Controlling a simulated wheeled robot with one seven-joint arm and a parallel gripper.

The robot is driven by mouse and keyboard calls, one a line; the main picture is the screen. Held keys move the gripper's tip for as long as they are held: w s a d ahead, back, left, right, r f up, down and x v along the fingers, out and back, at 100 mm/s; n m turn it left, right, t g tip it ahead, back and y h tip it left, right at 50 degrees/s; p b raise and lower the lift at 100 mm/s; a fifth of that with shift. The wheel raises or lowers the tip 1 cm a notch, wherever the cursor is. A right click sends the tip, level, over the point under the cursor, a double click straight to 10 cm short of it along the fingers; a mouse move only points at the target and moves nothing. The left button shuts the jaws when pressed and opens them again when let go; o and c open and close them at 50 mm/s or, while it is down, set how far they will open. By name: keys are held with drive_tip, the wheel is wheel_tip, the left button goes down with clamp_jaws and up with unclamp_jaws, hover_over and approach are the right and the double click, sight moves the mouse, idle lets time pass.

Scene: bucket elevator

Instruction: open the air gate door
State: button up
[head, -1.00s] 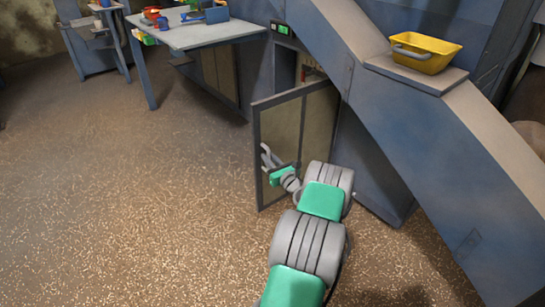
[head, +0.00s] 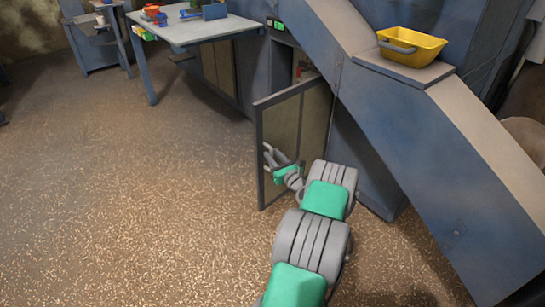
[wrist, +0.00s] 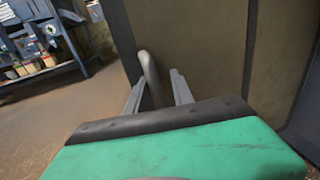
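The air gate door (head: 312,112) is a framed brownish panel standing swung out from the blue-grey housing, with the doorway showing behind its top edge. Its broad face fills the right half of the wrist view (wrist: 208,40). A curved grey bar handle (wrist: 149,72) stands on the door near its free edge. Contact with the handle is hard to tell.
A yellow bucket (head: 420,50) sits on the sloping blue-grey casing (head: 440,125) at right, beside my arm. A work table (head: 195,30) with small items stands at back left. The speckled floor (head: 120,200) left of the door is clear.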

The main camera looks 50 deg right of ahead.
drive_tip(key=shift+w+a, duration=0.15)
drive_tip(key=shift+a, duration=0.05)
drive_tip(key=p+v, duration=0.2)
drive_tip(key=v, duration=0.5)
drive_tip(key=shift+s, duration=0.35)
drive_tip(key=shift+a, duration=0.1)
